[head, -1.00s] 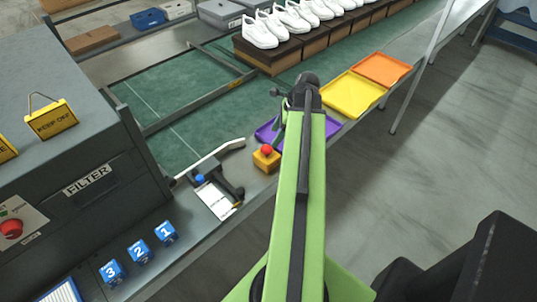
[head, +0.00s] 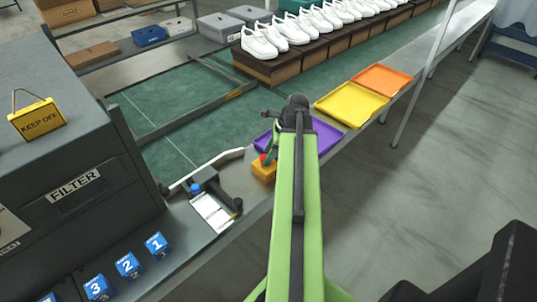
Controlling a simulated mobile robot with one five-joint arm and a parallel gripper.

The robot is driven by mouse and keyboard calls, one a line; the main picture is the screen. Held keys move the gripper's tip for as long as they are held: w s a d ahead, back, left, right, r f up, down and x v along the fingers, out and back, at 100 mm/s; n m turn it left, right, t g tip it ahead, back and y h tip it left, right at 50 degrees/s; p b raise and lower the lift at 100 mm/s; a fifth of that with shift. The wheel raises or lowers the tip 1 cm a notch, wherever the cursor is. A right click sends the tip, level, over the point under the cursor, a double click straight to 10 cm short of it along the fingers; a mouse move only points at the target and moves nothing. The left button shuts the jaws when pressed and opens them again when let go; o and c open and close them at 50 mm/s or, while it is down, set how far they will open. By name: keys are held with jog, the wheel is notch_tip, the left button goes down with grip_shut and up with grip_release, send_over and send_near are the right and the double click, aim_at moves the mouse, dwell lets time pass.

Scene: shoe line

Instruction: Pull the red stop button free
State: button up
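The red stop button (head: 263,157) sits on a small yellow-orange box (head: 263,171) at the table edge, near the middle of the head view. My gripper (head: 267,154) is right at the button, and its dark green fingers cover part of it. I cannot tell whether the fingers touch or grip the button, or how far apart they are. My green arm reaches up from the bottom of the view and hides the area right of the box.
A purple tray (head: 325,136) lies just behind the button box, with yellow (head: 351,103) and orange (head: 382,79) trays farther right. A clipboard-like device (head: 210,212) with a blue knob is to the left. The FILTER machine (head: 75,150) fills the left side.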

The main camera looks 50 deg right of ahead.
grip_shut()
jog(key=shift+r+p, duration=0.95)
jog(key=shift+p, duration=0.05)
jog(key=shift+f, duration=0.15)
jog(key=o, duration=0.8)
grip_release()
jog(key=shift+c, duration=0.2)
jog(key=p+v, duration=1.5)
jog(key=v, duration=0.2)
jog(key=shift+r+p, duration=0.2)
jog(key=shift+p, duration=0.15)
